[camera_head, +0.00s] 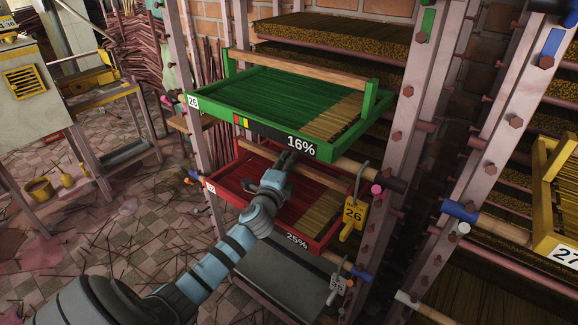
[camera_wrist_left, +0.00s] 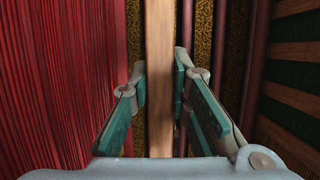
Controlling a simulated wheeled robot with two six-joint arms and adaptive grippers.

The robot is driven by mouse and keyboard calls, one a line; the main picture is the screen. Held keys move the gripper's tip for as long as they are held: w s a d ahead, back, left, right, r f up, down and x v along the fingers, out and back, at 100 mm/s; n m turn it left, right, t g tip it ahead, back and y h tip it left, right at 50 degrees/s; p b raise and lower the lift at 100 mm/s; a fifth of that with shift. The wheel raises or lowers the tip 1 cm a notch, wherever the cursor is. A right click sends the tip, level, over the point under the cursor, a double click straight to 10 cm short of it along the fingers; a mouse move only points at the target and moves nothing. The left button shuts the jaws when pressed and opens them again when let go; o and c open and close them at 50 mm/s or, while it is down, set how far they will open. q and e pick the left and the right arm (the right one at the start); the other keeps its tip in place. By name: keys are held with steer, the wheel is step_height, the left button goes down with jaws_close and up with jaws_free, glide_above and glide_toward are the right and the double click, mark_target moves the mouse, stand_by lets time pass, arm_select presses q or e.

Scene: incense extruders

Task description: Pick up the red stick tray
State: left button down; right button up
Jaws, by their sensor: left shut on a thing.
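The red stick tray (camera_head: 228,198) sits in the rack below the green tray, with a "25%" label on its front wall. Its sticks are red on the left and brown on the right. A wooden handle bar runs across it. My left gripper (camera_head: 288,160) reaches in under the green tray and is shut on this wooden bar. In the left wrist view the bar (camera_wrist_left: 160,80) passes between the fingers (camera_wrist_left: 160,95), with red sticks (camera_wrist_left: 60,80) to the left. My arm hides part of the tray's front wall. My right gripper is not in view.
The green tray (camera_head: 258,128), marked 16%, is close above my gripper. A rack post (camera_head: 415,130) with bolts and pegs stands to the right, near a hanging yellow "26" tag (camera_head: 353,213). A yellow tray (camera_head: 545,215) is at far right. Littered floor lies left.

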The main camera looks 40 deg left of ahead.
arm_select(q)
step_height(320, 180, up, 6)
steer(key=p, duration=0.3)
steer(key=shift+r, duration=0.2)
steer(key=s+p, duration=0.2)
steer(key=s, duration=1.7)
steer(key=shift+s+d+f, duration=0.25)
steer(key=shift+s+f, duration=0.05)
steer(key=shift+f, duration=0.05)
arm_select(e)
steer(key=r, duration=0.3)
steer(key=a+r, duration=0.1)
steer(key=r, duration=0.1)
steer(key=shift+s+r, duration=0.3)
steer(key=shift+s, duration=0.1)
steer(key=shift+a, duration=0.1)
